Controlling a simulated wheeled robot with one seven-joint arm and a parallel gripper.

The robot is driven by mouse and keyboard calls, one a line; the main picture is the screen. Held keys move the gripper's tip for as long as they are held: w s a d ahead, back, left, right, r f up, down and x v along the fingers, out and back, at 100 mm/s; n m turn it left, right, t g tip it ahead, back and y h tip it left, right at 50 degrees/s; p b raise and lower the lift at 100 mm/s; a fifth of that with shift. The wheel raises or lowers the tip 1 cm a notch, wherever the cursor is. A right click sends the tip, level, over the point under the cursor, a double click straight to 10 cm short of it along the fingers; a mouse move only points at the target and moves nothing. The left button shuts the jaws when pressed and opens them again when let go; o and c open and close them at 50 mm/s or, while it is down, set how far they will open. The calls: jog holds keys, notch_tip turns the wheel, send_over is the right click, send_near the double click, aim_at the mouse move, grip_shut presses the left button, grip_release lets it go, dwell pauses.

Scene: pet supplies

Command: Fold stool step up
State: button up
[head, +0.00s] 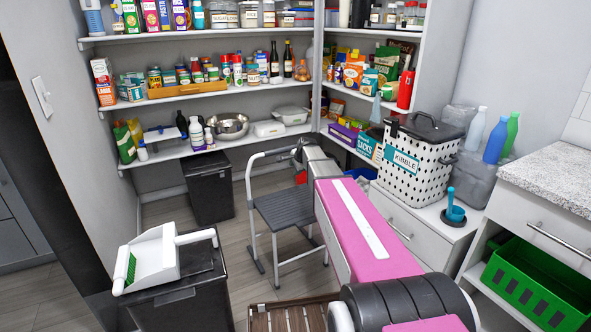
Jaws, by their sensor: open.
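The step stool (291,208) stands on the floor in the middle of the head view. It has a light grey tubular frame with a raised handrail and a dark ribbed step. The step lies flat, folded down, with the legs spread below it. My arm crosses in front and hides the stool's right side. My gripper (299,158) is at the far end of the arm, near the top of the stool's frame, above and behind the step. It is open, but mostly hidden by my wrist. I cannot tell whether it touches the frame.
A dark bin (208,188) stands left of the stool. A wooden slatted item (290,316) lies in front. White drawers (398,225) with a kibble bin (418,172) stand right. Stocked shelves line the back.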

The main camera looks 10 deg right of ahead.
jog(key=shift+w+f, duration=0.1)
jog(key=shift+f, duration=0.05)
jog(key=shift+c, duration=0.3)
grip_shut()
dwell(1.1)
jog(key=shift+o, duration=0.3)
grip_release()
jog(key=v, duration=1.1)
